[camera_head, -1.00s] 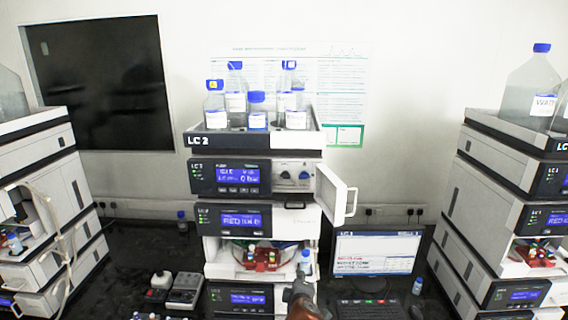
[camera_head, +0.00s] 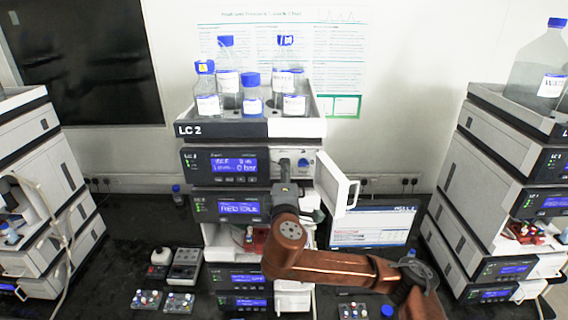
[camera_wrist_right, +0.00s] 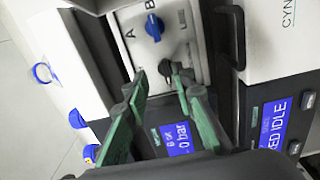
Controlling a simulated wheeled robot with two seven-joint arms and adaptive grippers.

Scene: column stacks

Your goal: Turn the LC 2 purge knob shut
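The LC 2 stack (camera_head: 190,129) stands in the middle of the head view. Its pump module (camera_head: 222,166) shows 0 bar. In the right wrist view, a small dark knob (camera_wrist_right: 166,68) sits on the pump's pale panel, near a blue knob (camera_wrist_right: 154,27) by the letters A and B. My left gripper is out of view.
A white door (camera_head: 337,185) stands open just right of my right gripper. Capped bottles (camera_head: 251,95) stand in the tray on top of the stack. A monitor (camera_head: 375,226) stands to the right, and vial trays (camera_head: 162,299) lie on the dark bench at front left.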

